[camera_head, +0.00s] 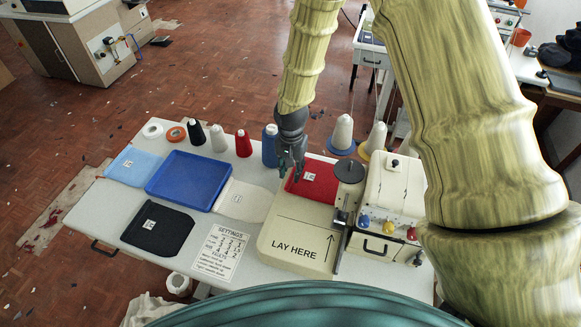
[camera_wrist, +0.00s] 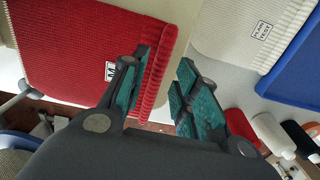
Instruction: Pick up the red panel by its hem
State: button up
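My gripper (camera_head: 290,174) is over the panel's left edge, fingers pointing down. In the wrist view my gripper (camera_wrist: 164,58) is open, with the hem in view between the fingers, closer to the left one. Contact with the hem cannot be told.
The beige LAY HERE plate (camera_head: 275,243) and sewing machine (camera_head: 392,195) stand close by. A cream panel (camera_head: 241,200), blue tray (camera_head: 160,182), black panel (camera_head: 140,235) and light blue panel (camera_head: 132,160) lie left. Thread cones, including a blue one (camera_head: 269,148), line the back edge.

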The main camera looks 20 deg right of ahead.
jog(key=shift+f+b, duration=0.65)
jog(key=shift+f, duration=0.4)
dwell(0.7)
dwell(0.8)
grip_shut()
jog(key=shift+r, duration=0.2)
jog(key=shift+r+p, duration=1.75)
jog(key=shift+r, duration=0.65)
